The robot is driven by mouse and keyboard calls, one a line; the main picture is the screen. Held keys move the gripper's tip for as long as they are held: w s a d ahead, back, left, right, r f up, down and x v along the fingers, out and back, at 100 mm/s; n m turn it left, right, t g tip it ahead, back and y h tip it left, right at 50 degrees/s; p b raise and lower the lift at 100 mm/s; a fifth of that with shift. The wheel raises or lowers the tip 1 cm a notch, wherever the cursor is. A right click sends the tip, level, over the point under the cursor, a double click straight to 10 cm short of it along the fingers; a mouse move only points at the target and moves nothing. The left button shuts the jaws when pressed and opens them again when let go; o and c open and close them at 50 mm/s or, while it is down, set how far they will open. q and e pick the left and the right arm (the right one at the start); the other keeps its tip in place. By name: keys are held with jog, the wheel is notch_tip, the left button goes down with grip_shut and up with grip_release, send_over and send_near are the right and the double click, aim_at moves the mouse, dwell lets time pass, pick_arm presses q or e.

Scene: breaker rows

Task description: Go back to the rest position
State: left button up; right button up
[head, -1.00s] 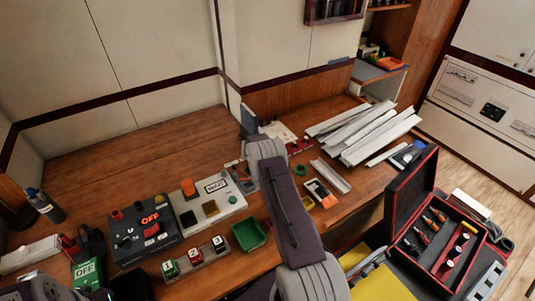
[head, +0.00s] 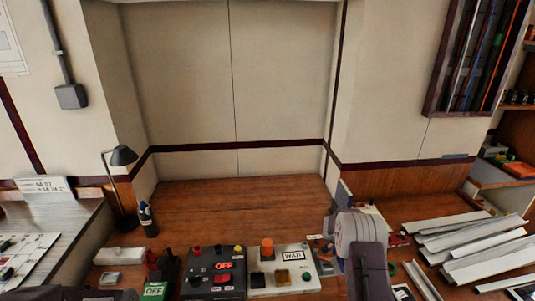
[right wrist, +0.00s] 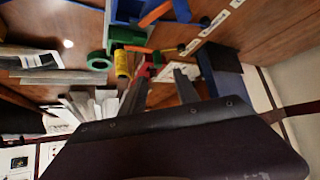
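My right arm (head: 368,260) rises from the bottom edge in the head view, right of the pale box. Its gripper is hidden in that view. In the right wrist view my right gripper (right wrist: 160,88) shows two dark fingers apart, with no object seen held between them. A dark housing covers the lower part of that view. A dark grey part of me shows at the bottom left of the head view, but my left gripper is not visible. The black control box (head: 202,285) with a lit red OFF and the pale box (head: 312,273) marked WAIT stand on the wooden bench (head: 230,205).
White trunking strips (head: 480,245) are piled at the right. The bench behind the boxes is clear.

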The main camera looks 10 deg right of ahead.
jog(key=w+a+r+n+t, duration=0.1)
jog(key=w+a+r+t, duration=0.2)
jog(key=r, duration=0.5)
jog(key=w+a+r+n+t, duration=0.1)
jog(key=w+a+r+n, duration=0.1)
jog(key=a+r, duration=0.4)
jog(key=s+a+r+n+t+y, duration=0.1)
jog(key=s+a+r+n+y, duration=0.1)
jog(key=a+r+n, duration=0.3)
jog(key=s+a+r+n+t+y, duration=0.1)
jog(key=s+a+r+y, duration=0.15)
jog(key=a, duration=0.55)
jog(key=s+a+f+n+g+y, duration=0.2)
jog(key=s+a+f+n+y, duration=0.25)
jog(key=s+a, duration=0.6)
jog(key=s+d+f+g, duration=0.1)
jog(key=s+f+g, duration=0.1)
jog(key=s, duration=0.4)
jog(key=s+d+f+m+g, duration=0.1)
jog(key=s+f+g, duration=0.1)
jog(key=s+f, duration=0.2)
jog(key=s+d+f+g+h, duration=0.1)
jog(key=s+f+g, duration=0.1)
jog(key=s, duration=0.7)
jog(key=shift+f+g, duration=0.4)
jog(key=shift+g, duration=0.2)
